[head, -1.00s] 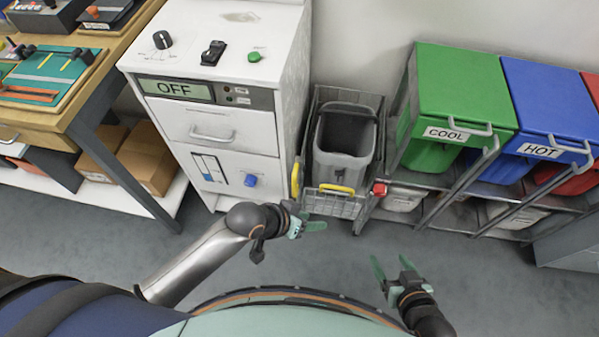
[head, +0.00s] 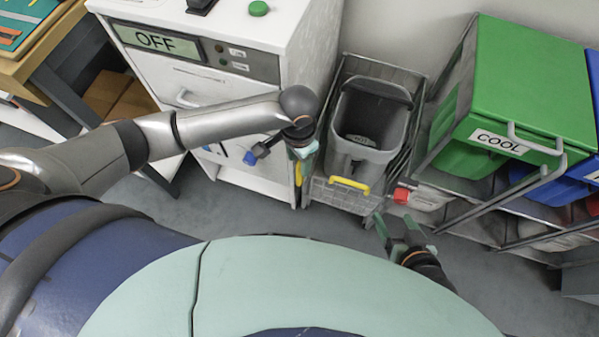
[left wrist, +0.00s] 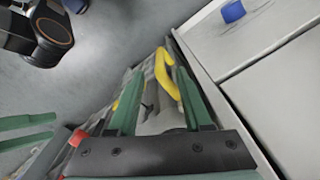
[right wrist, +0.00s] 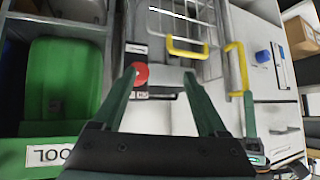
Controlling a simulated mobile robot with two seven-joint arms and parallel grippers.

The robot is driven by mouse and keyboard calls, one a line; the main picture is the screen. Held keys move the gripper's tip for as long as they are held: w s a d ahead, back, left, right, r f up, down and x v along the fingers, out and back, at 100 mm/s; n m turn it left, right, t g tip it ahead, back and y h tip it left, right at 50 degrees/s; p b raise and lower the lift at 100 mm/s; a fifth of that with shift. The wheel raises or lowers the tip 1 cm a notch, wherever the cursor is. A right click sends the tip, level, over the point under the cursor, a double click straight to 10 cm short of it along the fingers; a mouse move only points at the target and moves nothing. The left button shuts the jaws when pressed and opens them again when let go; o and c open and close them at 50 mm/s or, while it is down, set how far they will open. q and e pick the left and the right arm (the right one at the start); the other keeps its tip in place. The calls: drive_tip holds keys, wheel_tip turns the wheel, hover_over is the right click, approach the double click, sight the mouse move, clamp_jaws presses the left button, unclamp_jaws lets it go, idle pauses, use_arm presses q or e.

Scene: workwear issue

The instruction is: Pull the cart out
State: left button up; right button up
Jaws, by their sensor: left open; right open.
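The grey wire cart (head: 345,195) stands in the gap between the white cabinet and the bin rack, with a grey bin (head: 370,125) in it. A yellow handle (head: 350,184) crosses its front, and an upright yellow handle (right wrist: 237,68) is at its left front. A red part (head: 402,196) is at its right front; it also shows in the right wrist view (right wrist: 141,74). My left gripper (left wrist: 158,82) is open by the upright yellow handle, partly hiding it in the head view. My right gripper (head: 393,228) is open and empty, just short of the red part.
The white cabinet (head: 215,120) reading OFF stands close on the cart's left. The rack with the green COOL bin (head: 530,90) and blue bin (head: 592,110) stands close on its right. Grey floor (head: 330,222) is open in front of the cart.

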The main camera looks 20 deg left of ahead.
sight(299, 175)
use_arm(q)
wheel_tip(299, 175, down, 7)
drive_tip(key=shift+b, duration=1.05)
drive_tip(key=shift+f, duration=0.7)
use_arm(e)
drive_tip(key=shift+s+d+f, duration=0.1)
drive_tip(key=shift+d+f, duration=0.2)
drive_tip(key=shift+f, duration=0.25)
drive_tip(key=shift+d+f, duration=0.25)
drive_tip(key=shift+f, duration=0.3)
drive_tip(key=shift+r, duration=0.1)
use_arm(q)
drive_tip(key=c, duration=0.6)
drive_tip(key=shift+d, duration=0.1)
clamp_jaws()
use_arm(e)
drive_tip(key=shift+a, duration=0.2)
use_arm(q)
drive_tip(key=shift+d, duration=0.15)
